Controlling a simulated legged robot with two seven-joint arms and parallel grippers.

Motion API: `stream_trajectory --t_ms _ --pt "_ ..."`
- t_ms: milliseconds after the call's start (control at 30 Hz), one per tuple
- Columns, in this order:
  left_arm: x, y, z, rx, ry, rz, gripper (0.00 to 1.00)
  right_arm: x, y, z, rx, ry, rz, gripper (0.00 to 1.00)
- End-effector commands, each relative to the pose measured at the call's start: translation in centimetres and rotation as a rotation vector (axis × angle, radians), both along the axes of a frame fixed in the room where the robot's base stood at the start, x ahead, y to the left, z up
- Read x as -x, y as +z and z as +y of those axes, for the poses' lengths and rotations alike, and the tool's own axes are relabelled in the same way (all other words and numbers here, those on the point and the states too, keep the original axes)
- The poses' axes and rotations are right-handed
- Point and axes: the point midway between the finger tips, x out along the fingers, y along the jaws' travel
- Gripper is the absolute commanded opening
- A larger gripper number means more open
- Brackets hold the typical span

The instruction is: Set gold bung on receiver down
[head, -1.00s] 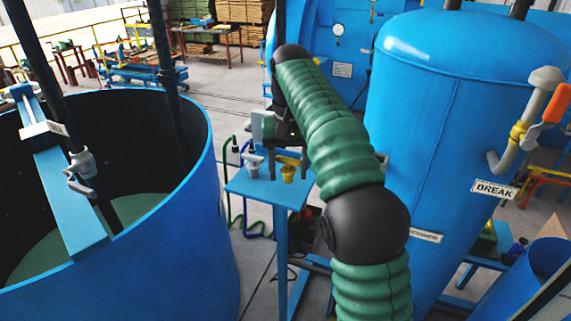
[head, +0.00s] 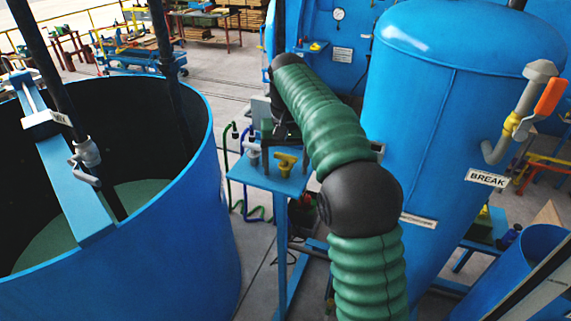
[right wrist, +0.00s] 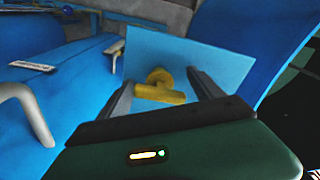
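The gold bung (head: 285,162), a yellow piece with a T-shaped handle, stands on the small blue table (head: 262,179) in the head view. It also shows in the right wrist view (right wrist: 160,93), framed between the two fingers with blue surface behind it. My right gripper (head: 282,131) is just above the bung, partly hidden by my green arm. In the right wrist view the fingers (right wrist: 160,88) are spread apart, with no finger seen touching the bung. My left gripper is not in view. A blue upright tank (head: 440,130) stands right of my arm; its small label is hard to read.
A white-grey fitting (head: 253,152) stands left of the bung on the small table. A large open blue vat (head: 190,240) fills the left. A pipe with an orange handle (head: 548,95) and a BREAK sign (head: 487,178) are on the right.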

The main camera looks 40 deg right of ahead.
Motion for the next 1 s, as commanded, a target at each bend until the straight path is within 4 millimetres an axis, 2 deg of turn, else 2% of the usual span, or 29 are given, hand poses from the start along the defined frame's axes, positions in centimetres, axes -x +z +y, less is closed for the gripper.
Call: stream_trajectory --t_ms 167,267,367,467,600,700,833,1000 --pt "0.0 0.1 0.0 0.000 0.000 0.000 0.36 0.0 0.1 0.0 0.000 0.000 0.000 0.75" --pt "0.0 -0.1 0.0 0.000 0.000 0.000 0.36 -0.1 0.8 0.0 0.001 0.000 -0.002 0.75" --pt "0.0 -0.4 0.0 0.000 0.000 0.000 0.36 0.0 2.7 0.1 0.002 0.001 -0.005 0.75" --pt "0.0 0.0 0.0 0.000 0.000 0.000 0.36 0.2 5.4 0.1 0.002 0.001 -0.005 0.75" --pt "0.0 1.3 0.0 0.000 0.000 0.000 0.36 0.4 9.3 0.2 0.002 0.000 -0.002 0.75" --pt "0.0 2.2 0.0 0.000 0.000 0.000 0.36 0.6 11.2 0.3 0.001 0.000 -0.001 0.75" --pt "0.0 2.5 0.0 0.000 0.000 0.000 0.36 0.7 12.1 0.3 0.000 0.000 0.000 0.75" --pt "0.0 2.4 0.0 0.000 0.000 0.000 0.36 0.7 12.1 0.4 -0.001 0.000 0.001 0.75"
